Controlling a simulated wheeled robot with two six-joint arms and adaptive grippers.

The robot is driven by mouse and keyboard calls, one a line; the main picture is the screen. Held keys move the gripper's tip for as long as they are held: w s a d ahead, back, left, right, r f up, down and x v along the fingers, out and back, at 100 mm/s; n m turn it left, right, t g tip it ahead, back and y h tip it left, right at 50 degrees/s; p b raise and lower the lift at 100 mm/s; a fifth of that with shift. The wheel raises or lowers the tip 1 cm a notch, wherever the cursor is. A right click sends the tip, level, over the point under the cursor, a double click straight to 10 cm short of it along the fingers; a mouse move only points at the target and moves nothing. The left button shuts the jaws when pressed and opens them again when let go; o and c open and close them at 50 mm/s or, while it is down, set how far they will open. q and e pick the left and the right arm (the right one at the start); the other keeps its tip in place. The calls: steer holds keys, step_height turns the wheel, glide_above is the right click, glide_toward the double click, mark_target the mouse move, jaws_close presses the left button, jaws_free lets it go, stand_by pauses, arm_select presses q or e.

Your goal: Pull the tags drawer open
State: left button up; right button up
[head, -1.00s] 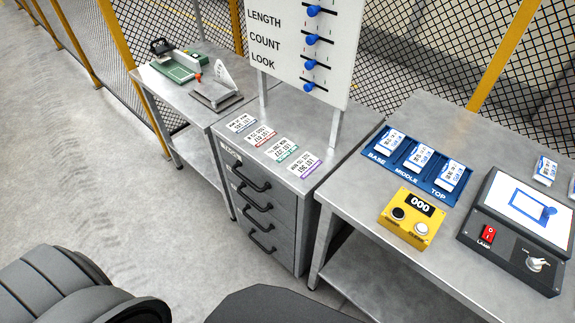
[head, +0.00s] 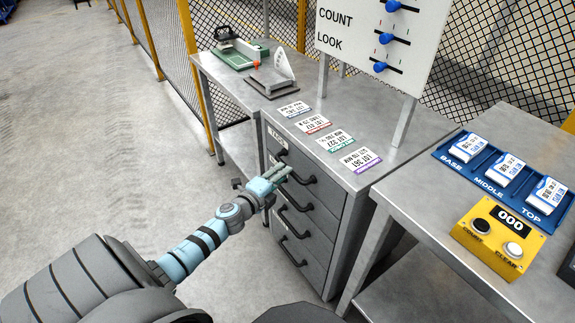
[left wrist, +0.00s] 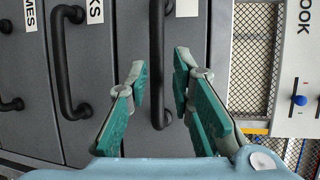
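The grey drawer cabinet (head: 331,232) stands in the middle of the head view, with black bar handles on its front. The top drawer has a white label (head: 278,137), too small to read surely; which drawer is the tags drawer I cannot tell. The drawers look shut. My left gripper (head: 283,171) is open at the top handle (head: 309,180). In the left wrist view its green-padded fingers (left wrist: 160,64) stand either side of the rightmost handle (left wrist: 157,30), apart from it as far as I see. My right gripper is out of view.
Several lot cards (head: 312,124) lie on the cabinet top below the slider board (head: 372,38). A bench with a blue tray (head: 478,184) and yellow counter box (head: 497,235) stands right. Floor before the cabinet is free.

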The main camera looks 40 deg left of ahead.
arm_select(q)
steer(key=w, duration=0.2)
steer(key=w+f, duration=0.1)
steer(key=w, duration=0.1)
steer(key=shift+w+a+f+b, duration=0.1)
steer(key=shift+w+a+b, duration=0.1)
steer(key=shift+b, duration=0.2)
jaws_close()
steer(key=shift+a, duration=0.1)
